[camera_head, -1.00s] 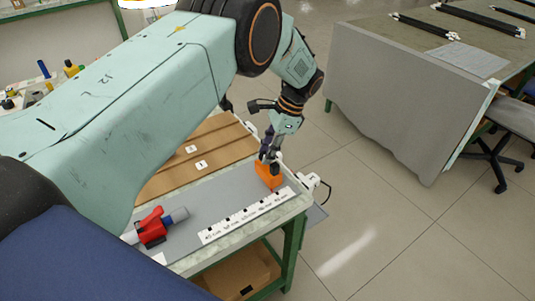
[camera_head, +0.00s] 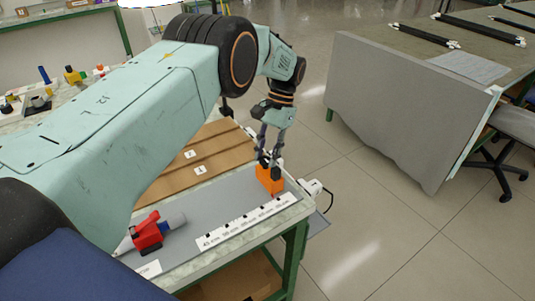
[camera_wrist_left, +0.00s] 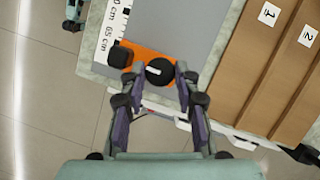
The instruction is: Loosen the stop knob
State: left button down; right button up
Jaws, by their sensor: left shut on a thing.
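The orange stop (camera_head: 266,182) sits on the grey strip at the table's right end, beside the white length scale (camera_head: 243,221). In the left wrist view the orange stop (camera_wrist_left: 145,50) carries a round black knob (camera_wrist_left: 160,71) with a white mark, and a black square part (camera_wrist_left: 120,57) beside it. My left gripper (camera_head: 270,163) points down at the stop. In the left wrist view my left gripper's fingertips (camera_wrist_left: 161,77) are on either side of the knob, shut on it. My right gripper is in no view.
Brown grooved boards marked 1 and 2 (camera_head: 193,163) lie behind the stop. A red clamp-like tool (camera_head: 148,234) lies at the strip's left end. A white device with a cable (camera_head: 312,187) sits at the table's right edge. Open floor lies beyond.

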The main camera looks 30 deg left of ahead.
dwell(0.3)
pick_arm(q)
jog(key=c, duration=1)
grip_release()
jog(key=shift+v, duration=3.95)
jog(key=shift+s, duration=0.1)
